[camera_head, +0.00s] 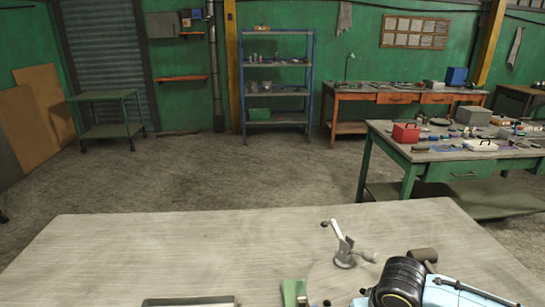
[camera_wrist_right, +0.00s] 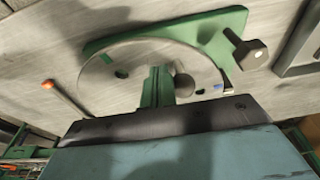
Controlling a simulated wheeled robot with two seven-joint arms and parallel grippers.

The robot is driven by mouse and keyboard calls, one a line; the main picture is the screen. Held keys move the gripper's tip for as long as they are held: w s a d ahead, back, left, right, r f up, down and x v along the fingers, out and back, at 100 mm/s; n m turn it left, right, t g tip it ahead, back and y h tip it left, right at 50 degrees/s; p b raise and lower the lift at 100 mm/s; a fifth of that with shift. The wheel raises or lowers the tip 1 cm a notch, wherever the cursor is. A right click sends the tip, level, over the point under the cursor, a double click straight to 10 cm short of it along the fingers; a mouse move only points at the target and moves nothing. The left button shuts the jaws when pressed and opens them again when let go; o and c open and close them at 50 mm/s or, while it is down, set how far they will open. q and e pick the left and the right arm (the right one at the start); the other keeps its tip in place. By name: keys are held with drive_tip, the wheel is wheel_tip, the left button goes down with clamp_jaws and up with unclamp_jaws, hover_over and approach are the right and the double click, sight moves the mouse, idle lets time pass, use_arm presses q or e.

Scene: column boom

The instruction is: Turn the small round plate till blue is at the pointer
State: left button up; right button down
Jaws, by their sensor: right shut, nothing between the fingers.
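The small round plate (camera_wrist_right: 145,52) is a pale grey disc on a green base (camera_wrist_right: 225,28), seen in the right wrist view. A small blue mark (camera_wrist_right: 217,86) lies near its right lower rim, and a dark green oval mark (camera_wrist_right: 121,73) lies on its left part. I cannot clearly tell which part is the pointer. My right gripper (camera_wrist_right: 158,73) is shut and empty, its fingers over the near middle of the plate; I cannot tell if they touch it. A grey round knob (camera_wrist_right: 183,85) shows just right of the fingers. My left gripper is not in view.
A dark knob on a stem (camera_wrist_right: 245,50) stands beside the base. An orange-tipped rod (camera_wrist_right: 65,98) lies at left. In the head view, a grey crank-like fixture (camera_head: 345,252) stands on the worktable (camera_head: 180,245), whose left part is mostly clear. A green workbench (camera_head: 455,155) stands behind at right.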

drive_tip(key=shift+a, duration=0.2)
idle(0.3)
drive_tip(key=shift+w+a+p, duration=0.35)
drive_tip(key=shift+a+p, duration=0.25)
drive_tip(key=shift+a, duration=0.25)
drive_tip(key=shift+d, duration=0.15)
drive_tip(key=shift+s+d+p, duration=0.2)
drive_tip(key=shift+d+p, duration=0.15)
drive_tip(key=shift+p, duration=0.4)
drive_tip(key=w+p+v, duration=0.1)
drive_tip(key=p+v, duration=0.5)
drive_tip(key=v, duration=0.2)
drive_tip(key=shift+w+r+p, duration=0.3)
drive_tip(key=shift+w+r, duration=0.05)
drive_tip(key=shift+r, duration=0.25)
